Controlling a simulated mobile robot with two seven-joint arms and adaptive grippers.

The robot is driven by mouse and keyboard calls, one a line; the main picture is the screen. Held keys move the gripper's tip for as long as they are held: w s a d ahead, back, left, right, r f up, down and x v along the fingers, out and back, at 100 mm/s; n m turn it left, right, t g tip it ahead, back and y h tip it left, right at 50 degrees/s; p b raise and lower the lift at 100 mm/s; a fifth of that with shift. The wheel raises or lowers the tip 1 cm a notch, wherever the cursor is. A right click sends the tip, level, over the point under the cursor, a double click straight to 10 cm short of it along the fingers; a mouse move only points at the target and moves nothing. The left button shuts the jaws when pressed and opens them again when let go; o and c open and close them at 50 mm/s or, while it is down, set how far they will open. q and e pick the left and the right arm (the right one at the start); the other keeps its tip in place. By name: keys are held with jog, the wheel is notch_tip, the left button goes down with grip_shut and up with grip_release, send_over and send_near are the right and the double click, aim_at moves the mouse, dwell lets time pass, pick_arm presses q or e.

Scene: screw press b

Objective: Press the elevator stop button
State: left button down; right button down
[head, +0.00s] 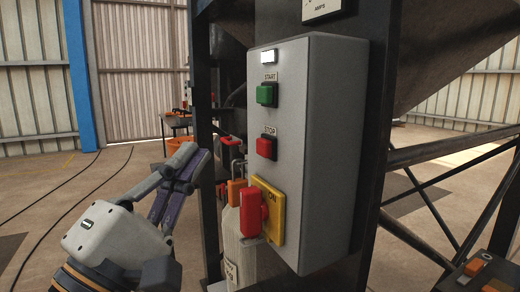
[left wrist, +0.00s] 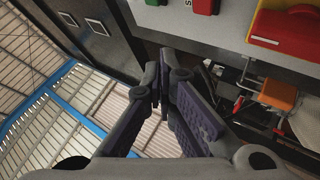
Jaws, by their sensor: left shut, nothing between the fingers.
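The red stop button (head: 265,147) sits under a STOP label on the front of a grey control box (head: 325,150). In the left wrist view the stop button (left wrist: 206,5) is cut off by the top edge. My left gripper (head: 191,163) is shut and empty. It is left of the box, apart from the button and at about its height in the head view. Its dark fingers (left wrist: 165,78) also show in the left wrist view. My right gripper is not in view.
A green start button (head: 267,94) is above the stop button. A red rotary switch (head: 253,212) on a yellow plate (head: 272,205) is below. A dark steel post (head: 203,120) stands behind the gripper. Steel braces (head: 450,148) are at the right. Open floor lies left.

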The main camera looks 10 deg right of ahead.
aim_at(240, 190)
pick_arm(q)
jog(key=shift+w+d, duration=0.3)
jog(key=shift+d, duration=0.6)
jog(key=shift+w+d, duration=0.3)
jog(key=shift+d, duration=0.55)
jog(key=shift+w+d, duration=0.3)
jog(key=shift+d, duration=0.6)
jog(key=shift+w+d, duration=0.15)
jog(key=shift+d, duration=0.2)
jog(key=shift+w+d, duration=0.15)
jog(key=shift+d, duration=0.3)
jog(key=shift+a, duration=0.1)
jog(key=shift+s+a, duration=0.3)
jog(key=shift+a, duration=0.45)
jog(key=a, duration=0.1)
jog(key=s+a, duration=0.1)
jog(key=a, duration=0.2)
jog(key=shift+s+a, duration=0.3)
jog(key=shift+a, duration=0.05)
